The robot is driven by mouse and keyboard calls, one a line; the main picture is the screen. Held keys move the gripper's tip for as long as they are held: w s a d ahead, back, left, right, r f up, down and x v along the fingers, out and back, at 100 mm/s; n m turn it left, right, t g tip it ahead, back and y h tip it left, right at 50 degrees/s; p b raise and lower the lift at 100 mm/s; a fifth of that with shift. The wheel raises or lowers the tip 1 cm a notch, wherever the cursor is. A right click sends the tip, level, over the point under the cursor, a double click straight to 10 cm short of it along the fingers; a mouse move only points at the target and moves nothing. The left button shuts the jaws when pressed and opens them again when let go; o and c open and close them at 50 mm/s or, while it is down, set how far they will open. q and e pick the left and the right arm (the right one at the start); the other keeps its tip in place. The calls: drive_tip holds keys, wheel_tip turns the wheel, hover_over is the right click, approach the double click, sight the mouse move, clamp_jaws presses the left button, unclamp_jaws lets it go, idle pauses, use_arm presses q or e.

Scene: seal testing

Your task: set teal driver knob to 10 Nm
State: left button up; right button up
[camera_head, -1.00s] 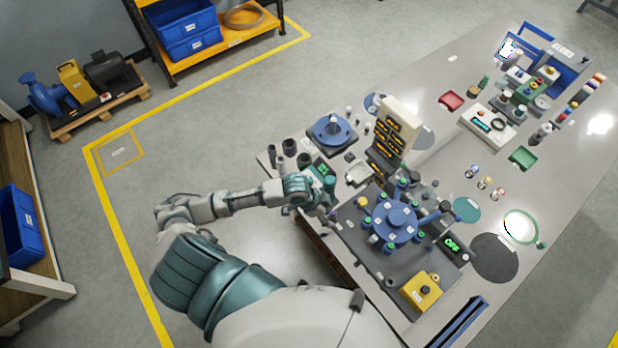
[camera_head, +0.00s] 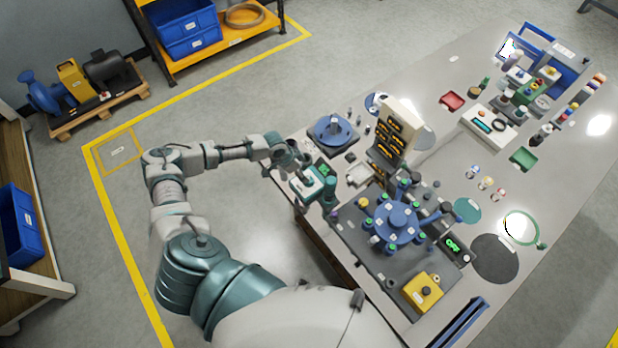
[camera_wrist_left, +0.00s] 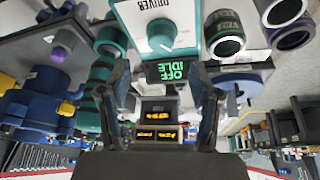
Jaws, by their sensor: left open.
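The driver box (camera_wrist_left: 158,15), white-faced with teal sides, carries the word DRIVER and fills the top of the left wrist view. Its teal knob (camera_wrist_left: 160,38) sticks out toward my camera, just past my fingertips. The knob's setting cannot be read. A small display (camera_wrist_left: 172,71) beside it reads OFF and IDLE in green. My left gripper (camera_wrist_left: 160,74) is open and empty, its two dark fingers spread below the knob and apart from it. In the head view the box (camera_head: 308,184) sits at the table's left edge, with my left gripper (camera_head: 290,162) over it. My right gripper is not in view.
A teal upright tool (camera_head: 329,192) stands close beside the box. A blue multi-armed fixture (camera_head: 396,221) and a beige panel of amber displays (camera_head: 390,140) are to the right.

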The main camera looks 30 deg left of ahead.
use_arm(q)
drive_tip(key=x, duration=0.3)
drive_tip(key=a+x, duration=0.1)
drive_tip(key=x, duration=0.2)
drive_tip(key=shift+a+f, duration=0.1)
drive_tip(key=shift+f, duration=0.3)
drive_tip(key=shift+w+d+f, duration=0.1)
drive_tip(key=shift+d, duration=0.65)
drive_tip(key=shift+c, duration=0.4)
drive_tip(key=c, duration=0.8)
drive_tip(key=shift+a, duration=0.2)
drive_tip(key=shift+c, duration=1.4)
drive_tip(key=shift+a, duration=0.25)
drive_tip(key=shift+d, duration=0.1)
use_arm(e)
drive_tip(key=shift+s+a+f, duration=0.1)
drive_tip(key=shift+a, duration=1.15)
